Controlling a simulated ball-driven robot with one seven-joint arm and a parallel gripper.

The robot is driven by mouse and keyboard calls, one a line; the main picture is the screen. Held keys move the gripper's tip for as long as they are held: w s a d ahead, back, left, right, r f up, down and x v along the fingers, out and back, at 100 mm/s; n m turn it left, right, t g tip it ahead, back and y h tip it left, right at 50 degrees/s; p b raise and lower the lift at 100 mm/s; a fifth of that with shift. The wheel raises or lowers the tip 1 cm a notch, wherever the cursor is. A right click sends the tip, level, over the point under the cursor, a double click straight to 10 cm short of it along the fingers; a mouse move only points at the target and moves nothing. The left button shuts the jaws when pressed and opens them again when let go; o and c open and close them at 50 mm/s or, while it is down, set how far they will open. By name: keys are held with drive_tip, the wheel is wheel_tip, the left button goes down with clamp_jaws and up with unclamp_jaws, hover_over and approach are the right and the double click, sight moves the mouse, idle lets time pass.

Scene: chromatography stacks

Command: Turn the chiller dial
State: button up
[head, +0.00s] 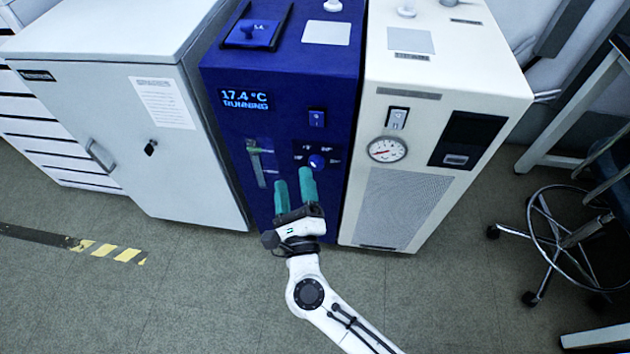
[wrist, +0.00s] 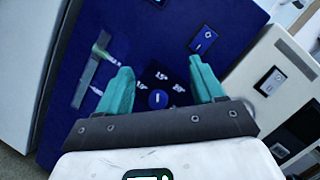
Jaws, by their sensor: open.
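The chiller (head: 285,100) is a dark blue cabinet standing in the middle of the head view, its display (head: 245,99) reading 17.4 °C and RUNNING. Its dial (head: 317,161) is a small round blue knob on a dark panel with white marks, low on the front face. In the wrist view the dial (wrist: 158,98) shows between the two fingers. My gripper (head: 294,183) has two teal fingers, open and empty, pointing at the chiller's front just below and left of the dial in the head view. I cannot tell how far the fingertips are from the panel.
A switch (head: 317,118) sits above the dial and a sight tube (head: 257,163) to its left. A grey cabinet (head: 130,130) stands left; a white unit with a gauge (head: 388,149) stands right. A wheeled chair (head: 565,240) is at far right. Floor in front is clear.

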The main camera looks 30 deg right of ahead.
sight(316, 167)
wheel_tip(316, 167, down, 8)
drive_tip(key=s+d+m+g+h+b, duration=0.2)
drive_tip(key=m+g+h, duration=0.2)
drive_tip(key=m+g, duration=0.15)
drive_tip(key=shift+m+t, duration=0.45)
drive_tip(key=b+x, duration=0.1)
drive_tip(key=x, duration=0.9)
drive_tip(key=shift+w+d, duration=0.1)
drive_tip(key=shift+w, duration=0.1)
drive_tip(key=c, duration=1.1)
drive_tip(key=shift+o, duration=0.2)
